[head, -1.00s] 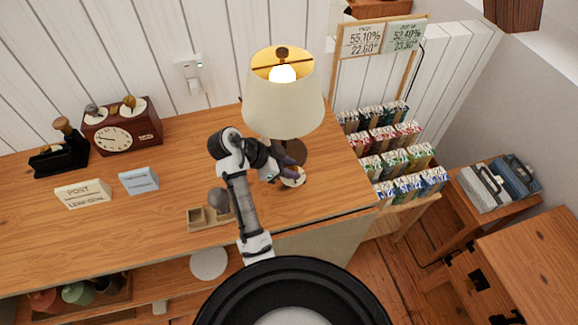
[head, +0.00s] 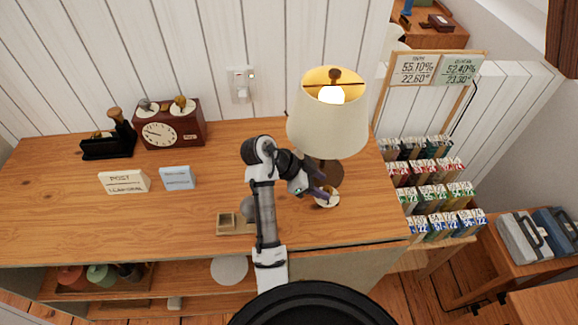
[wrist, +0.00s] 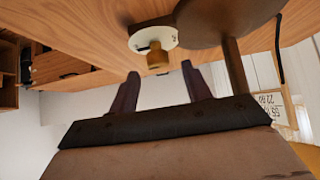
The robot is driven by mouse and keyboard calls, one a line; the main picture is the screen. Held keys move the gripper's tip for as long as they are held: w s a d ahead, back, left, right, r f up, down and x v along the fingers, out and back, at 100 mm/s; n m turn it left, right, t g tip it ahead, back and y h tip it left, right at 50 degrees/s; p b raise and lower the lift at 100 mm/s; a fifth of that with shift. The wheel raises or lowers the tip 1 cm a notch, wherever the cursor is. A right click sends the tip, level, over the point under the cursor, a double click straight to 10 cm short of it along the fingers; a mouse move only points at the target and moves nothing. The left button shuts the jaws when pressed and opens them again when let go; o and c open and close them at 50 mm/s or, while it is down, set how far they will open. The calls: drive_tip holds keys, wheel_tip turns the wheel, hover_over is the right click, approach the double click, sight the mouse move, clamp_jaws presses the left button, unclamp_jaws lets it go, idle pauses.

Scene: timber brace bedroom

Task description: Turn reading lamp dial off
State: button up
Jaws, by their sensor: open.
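The reading lamp (head: 328,122) stands on the wooden cabinet top, with a cream shade and a glowing bulb (head: 331,94). Its dark round base also shows in the wrist view (wrist: 222,18). Beside the base is the dial, a white disc (head: 329,201) partly hidden by my fingers in the head view. In the wrist view the dial's brass knob (wrist: 156,56) stands out from the white disc (wrist: 153,37). My gripper (head: 323,184) is open at the dial. In the wrist view its two dark fingers (wrist: 160,72) point at the knob, which lies between their tips' directions; I cannot tell whether they touch it.
A small wooden tray (head: 229,225) with a grey ball sits left of my arm. A wooden clock (head: 171,124), a black stand (head: 106,147) and two small signs (head: 125,181) are further left. A rack of small boxes (head: 430,190) stands right of the cabinet.

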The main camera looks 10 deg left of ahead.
drive_tip(key=v, duration=1.1)
drive_tip(key=shift+s+a+r+b, duration=0.15)
drive_tip(key=shift+s+a+b, duration=0.05)
drive_tip(key=shift+b, duration=0.25)
